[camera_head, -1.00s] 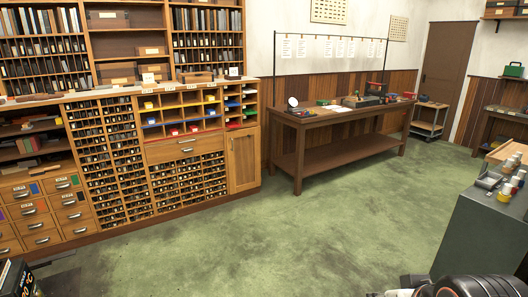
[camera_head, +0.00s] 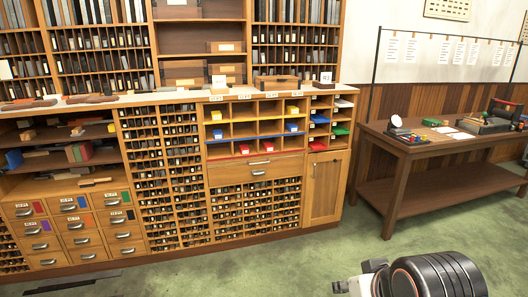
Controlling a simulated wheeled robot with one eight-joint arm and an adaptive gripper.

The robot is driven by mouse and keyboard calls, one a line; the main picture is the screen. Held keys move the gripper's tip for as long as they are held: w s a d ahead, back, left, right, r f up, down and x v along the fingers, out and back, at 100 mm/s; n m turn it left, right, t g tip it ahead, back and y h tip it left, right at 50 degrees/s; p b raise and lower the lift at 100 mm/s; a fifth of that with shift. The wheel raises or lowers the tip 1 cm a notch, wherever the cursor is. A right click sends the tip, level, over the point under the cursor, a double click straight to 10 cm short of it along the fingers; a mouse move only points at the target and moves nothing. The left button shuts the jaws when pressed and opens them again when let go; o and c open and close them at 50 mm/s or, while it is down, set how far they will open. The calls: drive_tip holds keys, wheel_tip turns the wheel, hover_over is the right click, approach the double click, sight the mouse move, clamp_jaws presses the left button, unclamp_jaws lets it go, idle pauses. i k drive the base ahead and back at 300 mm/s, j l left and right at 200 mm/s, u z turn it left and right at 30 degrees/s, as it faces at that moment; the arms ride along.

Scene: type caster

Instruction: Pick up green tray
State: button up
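A green tray (camera_head: 340,130) sits in the right-hand column of small cubbies in the wooden cabinet (camera_head: 325,185), below a white tray (camera_head: 343,103) and to the right of a blue tray (camera_head: 320,118) and a red tray (camera_head: 317,145). Only its front shows. Parts of my arm show at the bottom right, well in front of the cabinet and apart from it. I cannot make out any gripper fingers there, nor whether they are open or shut.
Yellow, blue and red bins stand in the cubbies left of the green tray. A wooden worktable (camera_head: 440,185) stands to the right, with a small green item (camera_head: 432,122) and tools on it.

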sight(338, 130)
drive_tip(key=i+j, duration=0.1)
drive_tip(key=i, duration=2.05)
drive_tip(key=l+z, duration=0.05)
drive_tip(key=l, duration=0.05)
